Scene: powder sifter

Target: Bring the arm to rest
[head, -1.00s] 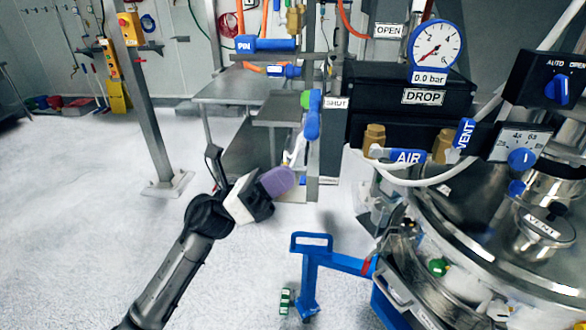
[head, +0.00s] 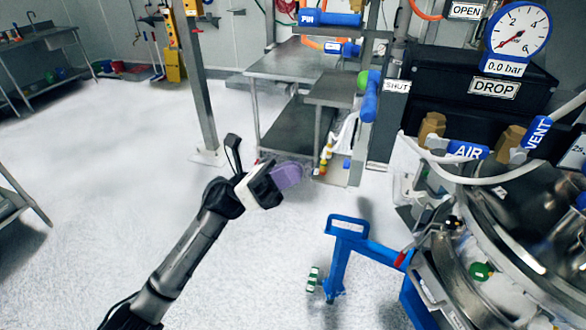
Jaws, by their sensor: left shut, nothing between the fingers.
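My left arm comes in from the lower left. Its gripper (head: 288,174), with purple fingers, is shut and empty. It is in the air over the white floor, left of the blue frame with a loop handle (head: 347,227) and apart from it in the picture. The steel sifter vessel (head: 530,225) is at the right, well away from the gripper. My right gripper is not in view.
A black box labelled DROP (head: 494,88) carries a gauge (head: 517,38) reading 0.0 bar. Blue AIR (head: 466,150) and VENT (head: 536,133) valve handles sit below it. A steel table (head: 290,62) stands behind the gripper. The floor (head: 110,150) at left is open.

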